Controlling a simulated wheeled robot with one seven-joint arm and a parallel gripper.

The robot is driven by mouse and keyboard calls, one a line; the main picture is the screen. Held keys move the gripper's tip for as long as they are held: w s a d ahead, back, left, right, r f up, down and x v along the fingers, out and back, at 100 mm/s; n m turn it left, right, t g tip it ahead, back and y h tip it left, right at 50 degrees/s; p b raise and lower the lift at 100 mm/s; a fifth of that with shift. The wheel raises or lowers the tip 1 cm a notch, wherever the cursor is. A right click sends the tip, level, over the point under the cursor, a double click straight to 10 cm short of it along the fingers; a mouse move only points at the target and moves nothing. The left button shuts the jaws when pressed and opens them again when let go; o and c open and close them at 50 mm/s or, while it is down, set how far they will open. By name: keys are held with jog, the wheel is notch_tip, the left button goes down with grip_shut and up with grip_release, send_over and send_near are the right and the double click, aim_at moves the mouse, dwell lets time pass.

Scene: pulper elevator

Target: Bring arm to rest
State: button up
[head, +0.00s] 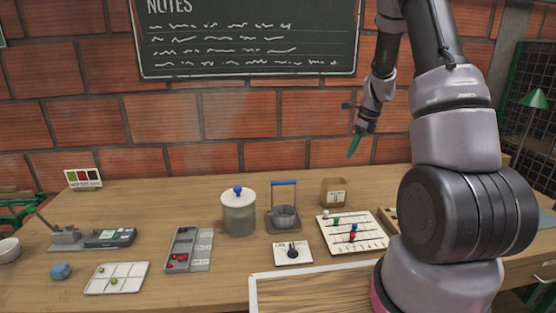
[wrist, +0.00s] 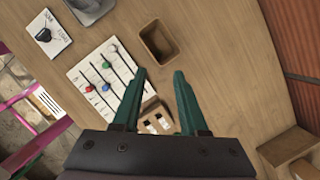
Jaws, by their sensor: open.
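My gripper (head: 355,146) hangs in the air above the right back part of the wooden table in the head view, with its green fingers pointing down. In the wrist view my gripper (wrist: 160,82) has its two green fingers spread apart with nothing between them. My arm rises at the right of the head view and bends over at the top. Below the fingers lie the white slider board (wrist: 100,80) with coloured knobs, an open brown box (wrist: 158,40) and a small wooden block with white-marked slots (wrist: 157,118). My gripper touches none of them.
On the table stand a lidded jar (head: 238,215), a blue-handled press-like device (head: 284,215), a dial card (head: 293,252), a grey tray with red pieces (head: 188,250) and a white tray with green pieces (head: 116,279). A brick wall (head: 230,115) with a chalkboard (head: 245,40) is behind.

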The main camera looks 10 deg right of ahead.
jog(key=s+a+r+n+t, duration=0.1)
jog(key=s+a+r+n, duration=0.4)
jog(key=r, duration=0.5)
jog(key=s+a+r+n+t, duration=0.1)
jog(key=s+a+r+n, duration=0.2)
jog(key=s+r+n, duration=0.5)
jog(key=s+a+r+n+t, duration=0.1)
jog(key=s+r+n, duration=0.3)
jog(key=s, duration=0.4)
jog(key=s+a+r+n+t, duration=0.2)
jog(key=s+a+r+n, duration=0.2)
jog(key=s, duration=0.5)
jog(key=shift+r+n, duration=0.4)
jog(key=shift+r, duration=0.45)
